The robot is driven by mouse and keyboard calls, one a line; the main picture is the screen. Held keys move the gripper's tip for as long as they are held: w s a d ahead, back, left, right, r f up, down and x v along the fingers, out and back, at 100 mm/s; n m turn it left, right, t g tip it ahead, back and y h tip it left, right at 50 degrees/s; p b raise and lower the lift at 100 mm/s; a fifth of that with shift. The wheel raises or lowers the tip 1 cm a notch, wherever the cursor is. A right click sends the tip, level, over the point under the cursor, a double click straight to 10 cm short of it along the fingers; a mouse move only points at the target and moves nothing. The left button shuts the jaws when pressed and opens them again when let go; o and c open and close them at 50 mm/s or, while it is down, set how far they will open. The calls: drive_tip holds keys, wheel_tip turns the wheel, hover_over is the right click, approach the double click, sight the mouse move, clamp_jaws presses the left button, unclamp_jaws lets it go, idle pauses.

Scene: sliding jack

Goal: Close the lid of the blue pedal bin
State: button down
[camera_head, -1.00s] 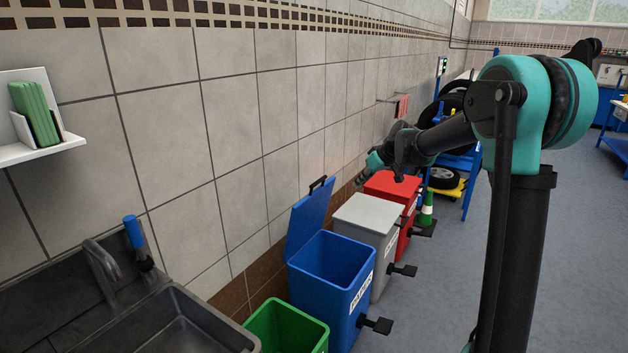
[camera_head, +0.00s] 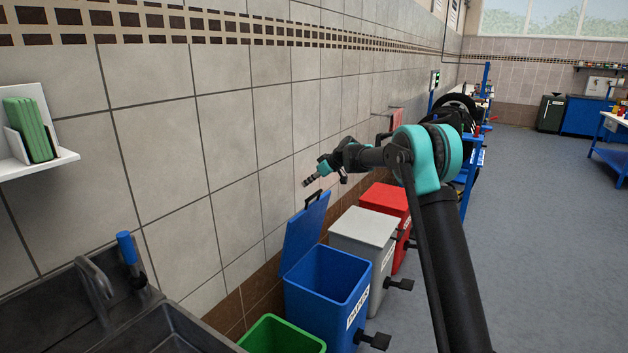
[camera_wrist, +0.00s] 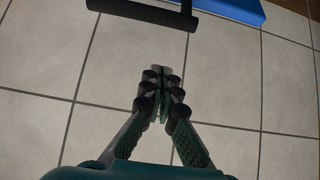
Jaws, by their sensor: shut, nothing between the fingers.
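The blue pedal bin (camera_head: 327,287) stands by the tiled wall with its mouth open. Its blue lid (camera_head: 306,234) is raised, tilted back toward the wall, with a black handle (camera_head: 314,197) on its top edge. My gripper (camera_head: 307,183) is shut and empty. In the head view it appears just above the lid's handle, near the wall. In the wrist view my gripper (camera_wrist: 158,78) points at wall tiles. The black handle (camera_wrist: 145,12) and a corner of the blue lid (camera_wrist: 228,8) show at the top there, apart from the fingertips.
A grey bin (camera_head: 365,234) and a red bin (camera_head: 387,200), both lidded, stand behind the blue one. A green bin (camera_head: 282,336) is in front. A sink (camera_head: 150,335) is at lower left. The floor (camera_head: 540,230) at right is clear.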

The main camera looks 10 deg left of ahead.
drive_tip(key=f, duration=0.3)
drive_tip(key=shift+w+a+f, duration=0.25)
drive_tip(key=shift+a+f, duration=0.05)
drive_tip(key=shift+a, duration=0.05)
drive_tip(key=shift+s+d+f, duration=0.35)
drive_tip(key=shift+d+f, duration=0.15)
drive_tip(key=shift+d, duration=0.1)
drive_tip(key=shift+d, duration=0.1)
